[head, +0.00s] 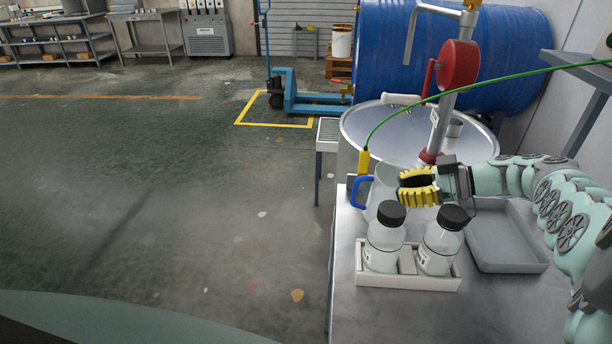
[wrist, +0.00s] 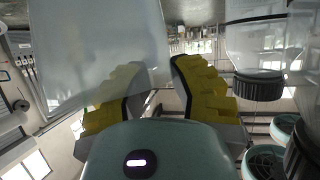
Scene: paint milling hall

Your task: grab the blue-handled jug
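The jug (head: 383,180) is translucent, with a blue handle (head: 359,192) on its left side. It stands at the left edge of the metal table, behind two bottles. My gripper (head: 404,185) has yellow ribbed fingers, apart from each other, and sits just right of the jug, pointing left at it. In the wrist view, the cloudy jug wall (wrist: 95,50) fills the upper left and overlaps one finger. The gap between the fingers (wrist: 158,80) is visible there. I cannot tell whether any finger touches the jug. The handle is not seen in the wrist view.
Two black-capped bottles (head: 383,240) (head: 438,243) stand in a white rack (head: 408,280) close in front of my gripper. A grey tray (head: 505,240) lies to the right. A large round vessel (head: 365,128) and a red-fitted pipe (head: 458,66) stand behind. A green cable (head: 480,81) hangs above.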

